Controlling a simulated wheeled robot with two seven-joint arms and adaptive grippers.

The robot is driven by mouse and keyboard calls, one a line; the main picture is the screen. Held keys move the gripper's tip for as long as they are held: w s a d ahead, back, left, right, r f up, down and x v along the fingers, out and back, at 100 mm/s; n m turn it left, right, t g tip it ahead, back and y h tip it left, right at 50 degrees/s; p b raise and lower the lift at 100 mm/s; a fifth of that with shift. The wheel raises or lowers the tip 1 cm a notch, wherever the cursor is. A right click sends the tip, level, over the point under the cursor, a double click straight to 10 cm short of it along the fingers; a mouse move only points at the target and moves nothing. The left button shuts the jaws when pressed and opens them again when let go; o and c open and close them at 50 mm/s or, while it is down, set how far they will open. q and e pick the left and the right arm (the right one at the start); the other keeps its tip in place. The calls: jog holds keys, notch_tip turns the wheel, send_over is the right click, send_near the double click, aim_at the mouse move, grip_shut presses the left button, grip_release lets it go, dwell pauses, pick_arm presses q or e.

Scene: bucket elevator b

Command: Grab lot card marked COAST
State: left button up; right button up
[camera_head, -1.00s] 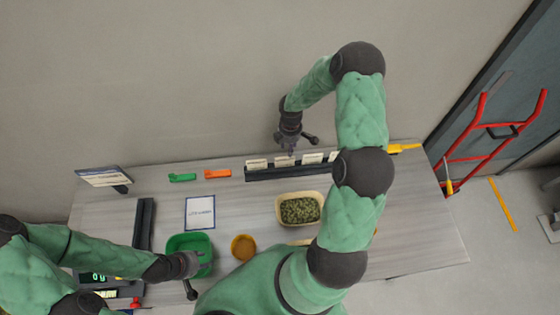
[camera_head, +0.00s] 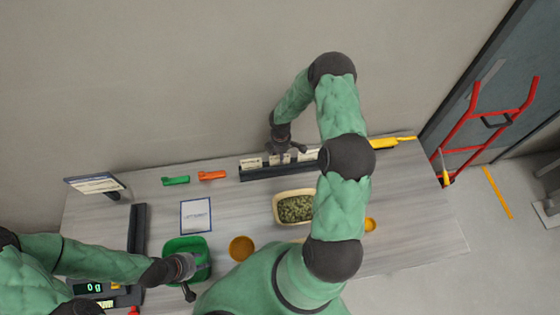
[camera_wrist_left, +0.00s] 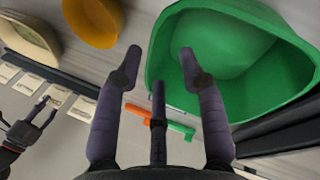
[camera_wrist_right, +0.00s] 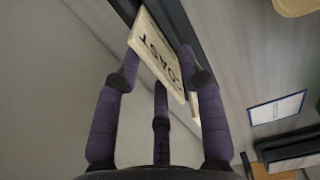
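The lot card marked COAST (camera_wrist_right: 158,48) is cream with dark letters and lies between the fingers of my right gripper (camera_wrist_right: 160,68) in the right wrist view. Those fingers are spread, one on each side of the card, and I cannot tell if either touches it. In the head view my right gripper (camera_head: 285,152) is at the dark card rack (camera_head: 270,172), over its cards, partly hiding them. My left gripper (camera_wrist_left: 160,55) is open at the green bin (camera_wrist_left: 225,30). One finger is over the bin's inside and the other outside its near wall.
On the table are a tray of green pellets (camera_head: 295,208), an orange bowl (camera_head: 241,247), a framed sheet (camera_head: 197,216), a green piece (camera_head: 175,181), an orange piece (camera_head: 212,175) and a sign (camera_head: 95,185). A red hand truck (camera_head: 490,125) stands right of the table.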

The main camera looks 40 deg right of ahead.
notch_tip(320, 180, down, 3)
jog(key=shift+w+f, duration=0.15)
grip_shut()
dwell(0.4)
